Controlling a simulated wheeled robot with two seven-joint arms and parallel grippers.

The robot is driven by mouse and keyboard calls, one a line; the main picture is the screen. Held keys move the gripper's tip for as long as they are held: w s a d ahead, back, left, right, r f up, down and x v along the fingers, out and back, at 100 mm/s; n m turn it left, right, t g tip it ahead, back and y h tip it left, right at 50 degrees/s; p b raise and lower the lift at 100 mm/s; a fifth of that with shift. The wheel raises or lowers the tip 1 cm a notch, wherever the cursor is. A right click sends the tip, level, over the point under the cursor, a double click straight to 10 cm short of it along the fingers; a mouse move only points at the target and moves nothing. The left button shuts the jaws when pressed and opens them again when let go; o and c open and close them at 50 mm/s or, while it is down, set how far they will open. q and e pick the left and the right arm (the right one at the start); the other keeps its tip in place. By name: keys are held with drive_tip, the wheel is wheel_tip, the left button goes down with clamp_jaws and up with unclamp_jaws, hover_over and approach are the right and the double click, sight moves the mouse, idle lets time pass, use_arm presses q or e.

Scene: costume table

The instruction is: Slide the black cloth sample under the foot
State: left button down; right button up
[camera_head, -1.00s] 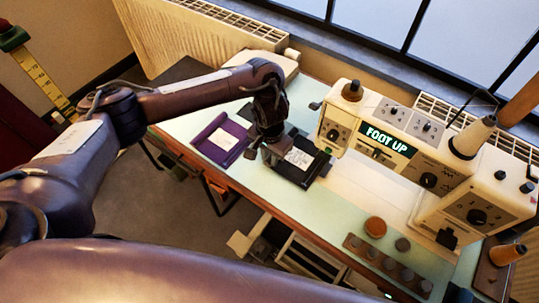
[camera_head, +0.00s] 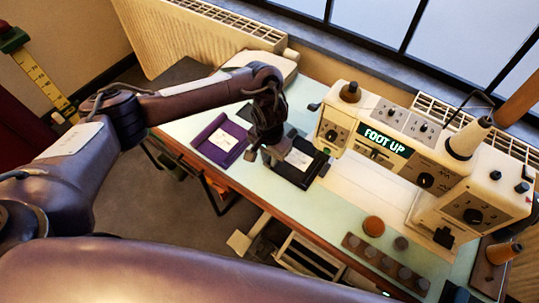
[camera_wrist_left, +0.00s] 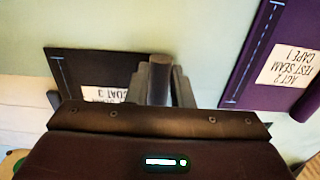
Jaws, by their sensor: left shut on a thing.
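The black cloth sample (camera_head: 289,176) lies flat on the pale green table, with a white label on it. In the left wrist view the black sample (camera_wrist_left: 88,68) shows at left, its label partly hidden by my gripper body. My left gripper (camera_head: 268,156) is at the sample's left edge in the head view, shut on it. The fingers also show in the left wrist view (camera_wrist_left: 160,82). The sewing machine (camera_head: 420,165) stands right of the sample, its display reading "FOOT UP". My right gripper is out of view.
A purple cloth sample (camera_head: 219,139) with a white label lies left of my gripper. An orange round piece (camera_head: 373,226) and a strip of dark round pieces (camera_head: 385,262) lie at the table's front right. A thread cone (camera_head: 468,140) tops the machine.

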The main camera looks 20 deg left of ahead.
use_arm(q)
drive_tip(key=c, duration=1.2)
unclamp_jaws()
